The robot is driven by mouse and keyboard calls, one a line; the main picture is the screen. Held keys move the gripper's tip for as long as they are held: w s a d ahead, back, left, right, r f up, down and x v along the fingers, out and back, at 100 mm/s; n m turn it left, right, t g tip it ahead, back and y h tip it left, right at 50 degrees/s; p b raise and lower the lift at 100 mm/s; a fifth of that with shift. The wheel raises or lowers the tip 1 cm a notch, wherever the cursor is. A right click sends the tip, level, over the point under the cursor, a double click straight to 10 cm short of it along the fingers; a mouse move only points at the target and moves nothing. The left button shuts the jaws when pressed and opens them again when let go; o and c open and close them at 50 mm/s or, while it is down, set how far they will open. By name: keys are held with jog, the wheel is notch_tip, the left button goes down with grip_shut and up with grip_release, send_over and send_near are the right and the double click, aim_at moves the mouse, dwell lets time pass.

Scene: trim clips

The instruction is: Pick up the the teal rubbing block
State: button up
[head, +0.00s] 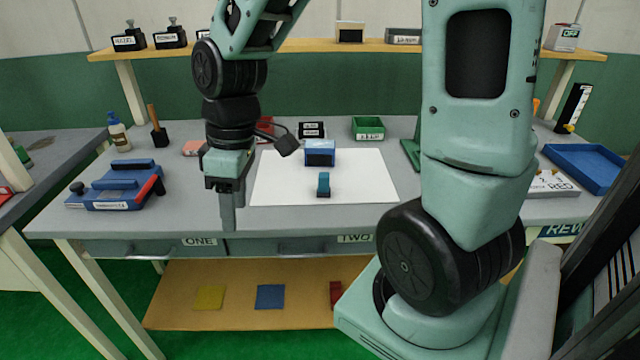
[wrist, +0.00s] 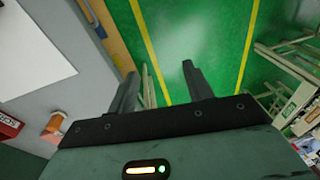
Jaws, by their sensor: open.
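The teal rubbing block (head: 323,185) stands on the white sheet (head: 270,182) on the workbench, near the sheet's front edge, in the head view. My gripper (head: 227,222) hangs to the left of the block, at the bench's front edge, pointing down. In the wrist view my gripper (wrist: 158,82) is open and empty, with its two fingers apart over the green floor. The block does not show in the wrist view.
A blue box-like item (head: 320,153) stands just behind the block. A blue tool with a red part (head: 118,187) lies at the bench's left. A green bin (head: 368,128) and a blue tray (head: 588,168) are farther back and right. The sheet around the block is mostly clear.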

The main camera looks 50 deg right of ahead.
jog(key=w+d+r+t+p, duration=0.1)
jog(key=w+d, duration=0.1)
jog(key=d, duration=0.6)
jog(key=w+d+r, duration=0.1)
jog(key=w+d, duration=0.1)
jog(key=d, duration=0.5)
jog(key=t+y, duration=0.1)
jog(key=t, duration=0.2)
send_near(324, 175)
jog(key=x, duration=0.5)
jog(key=shift+w+a+f+p, duration=0.15)
jog(key=shift+w+f+p, duration=0.15)
jog(key=shift+w+p, duration=0.1)
jog(key=shift+s+p+x, duration=0.1)
jog(key=shift+p+x, duration=0.1)
jog(key=shift+x, duration=1.35)
jog(key=shift+s+p+x, duration=0.15)
jog(key=shift+p+x, duration=0.05)
jog(key=shift+x, duration=1.3)
jog(key=shift+f, duration=0.1)
jog(key=c, duration=1.1)
